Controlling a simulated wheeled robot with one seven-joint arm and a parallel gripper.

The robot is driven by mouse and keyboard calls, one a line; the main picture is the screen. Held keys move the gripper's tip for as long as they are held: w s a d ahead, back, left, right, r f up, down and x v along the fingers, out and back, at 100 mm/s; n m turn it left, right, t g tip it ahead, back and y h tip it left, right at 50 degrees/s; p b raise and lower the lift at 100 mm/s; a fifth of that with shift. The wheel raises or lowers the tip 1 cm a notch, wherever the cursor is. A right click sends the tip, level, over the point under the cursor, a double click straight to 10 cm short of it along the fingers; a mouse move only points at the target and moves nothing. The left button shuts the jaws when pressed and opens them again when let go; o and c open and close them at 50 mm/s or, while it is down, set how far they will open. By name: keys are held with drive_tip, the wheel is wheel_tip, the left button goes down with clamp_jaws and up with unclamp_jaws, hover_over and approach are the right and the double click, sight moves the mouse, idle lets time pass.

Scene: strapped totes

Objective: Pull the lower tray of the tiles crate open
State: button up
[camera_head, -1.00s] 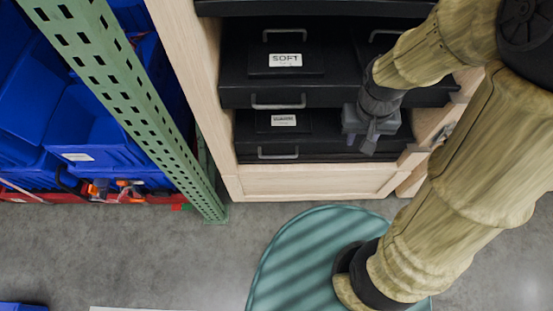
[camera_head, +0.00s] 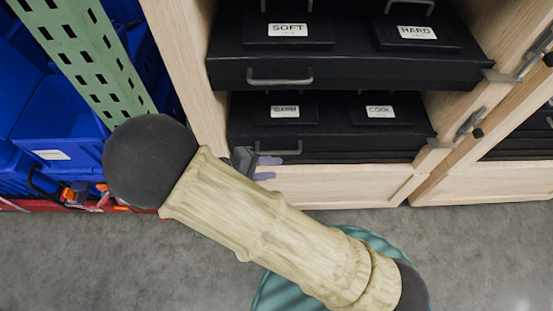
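A wooden cabinet (camera_head: 340,184) holds black trays; no label saying tiles is readable. The lower tray (camera_head: 330,138) carries two lidded boxes, the right one labelled COOL (camera_head: 380,111) and the left one too blurred to read. Its grey handle (camera_head: 285,152) shows at its front left. The tray sits back under the upper tray and looks closed. My gripper (camera_head: 271,168) is at the left end of the lower tray's front, close to the handle. Its two purple fingers are apart, with a gap between them. My forearm hides part of the gripper, and I cannot tell whether it touches the handle.
The upper tray (camera_head: 345,72), with boxes labelled SOFT and HARD, overhangs the lower one. Metal latches (camera_head: 468,125) sit at the cabinet's right side. A green perforated post (camera_head: 85,60) and blue bins (camera_head: 60,125) stand at left. Grey floor (camera_head: 480,250) is open at right.

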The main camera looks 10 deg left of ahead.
sight(277, 152)
drive_tip(key=s+a+f+n+t+y+b, duration=0.1)
drive_tip(key=s+a+f+n+t+b, duration=0.2)
drive_tip(key=s+a+f+t, duration=0.2)
drive_tip(key=a+t, duration=0.2)
drive_tip(key=a, duration=0.2)
drive_tip(key=shift+a+y, duration=0.15)
drive_tip(key=shift+y, duration=0.15)
drive_tip(key=b+x, duration=0.2)
drive_tip(key=x, duration=1.5)
drive_tip(key=shift+w+d, duration=0.1)
drive_tip(key=shift+d, duration=0.15)
clamp_jaws()
